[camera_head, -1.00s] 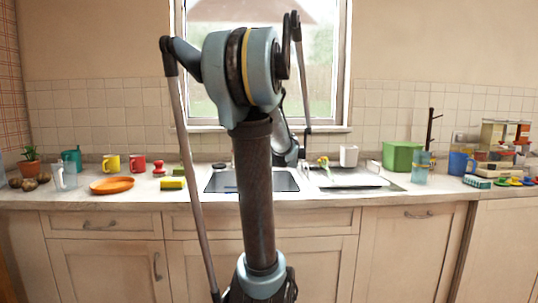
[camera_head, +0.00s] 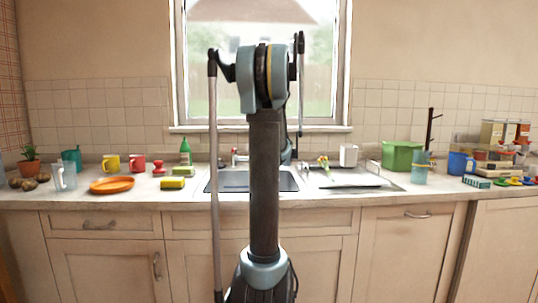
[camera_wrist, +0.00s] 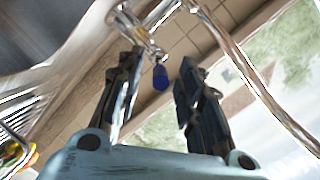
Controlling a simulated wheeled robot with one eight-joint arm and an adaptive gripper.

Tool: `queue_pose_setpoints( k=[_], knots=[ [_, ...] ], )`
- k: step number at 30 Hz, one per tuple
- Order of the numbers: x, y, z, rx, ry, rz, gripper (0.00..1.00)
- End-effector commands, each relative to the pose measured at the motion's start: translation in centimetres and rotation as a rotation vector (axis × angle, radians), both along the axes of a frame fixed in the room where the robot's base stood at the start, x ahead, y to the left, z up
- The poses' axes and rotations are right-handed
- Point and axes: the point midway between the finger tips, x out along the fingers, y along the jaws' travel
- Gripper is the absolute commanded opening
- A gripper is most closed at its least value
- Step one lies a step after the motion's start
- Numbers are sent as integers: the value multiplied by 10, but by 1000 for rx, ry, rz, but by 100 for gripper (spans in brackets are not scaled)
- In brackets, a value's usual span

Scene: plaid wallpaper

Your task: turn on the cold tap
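The cold tap's blue-tipped handle (camera_wrist: 160,77) shows in the wrist view, joined to a chrome tap body (camera_wrist: 135,25). My gripper (camera_wrist: 160,66) is open, with one dark finger on each side of the blue tip in the picture. I cannot tell whether the tip is between the fingers or beyond them; no contact is clear. In the head view the chrome tap (camera_head: 234,158) with a red part shows just left of my arm, behind the sink (camera_head: 228,184). My arm hides the gripper and the blue handle there.
A curved chrome spout (camera_wrist: 245,65) runs close to the right finger. A green bottle (camera_head: 185,153) and a yellow sponge (camera_head: 172,183) are left of the sink. A drying rack (camera_head: 350,180) with a white cup (camera_head: 348,155) is to its right.

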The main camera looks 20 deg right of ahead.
Motion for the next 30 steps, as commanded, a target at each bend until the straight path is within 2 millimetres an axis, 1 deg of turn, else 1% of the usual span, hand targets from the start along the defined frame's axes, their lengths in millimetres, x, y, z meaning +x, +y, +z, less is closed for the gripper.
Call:
queue_pose_setpoints(
  k=[1, 3, 7, 18, 19, 20, 21, 23, 30],
  knots=[
    [6, -1, -1, 0, 0, 0, 34],
    [11, -2, -3, 1, 0, 0, 34],
    [19, -3, -4, 1, 0, 0, 34],
    [22, -2, -5, 1, 0, 2, 34],
    [22, -2, -5, 1, 0, 2, 29],
    [22, -2, -5, 1, 0, 2, 23],
    [23, -2, -5, 1, 0, 2, 14],
    [23, -2, -5, 1, 0, 2, 0],
    [23, 0, -6, 1, 1, 8, 0]
  ],
)
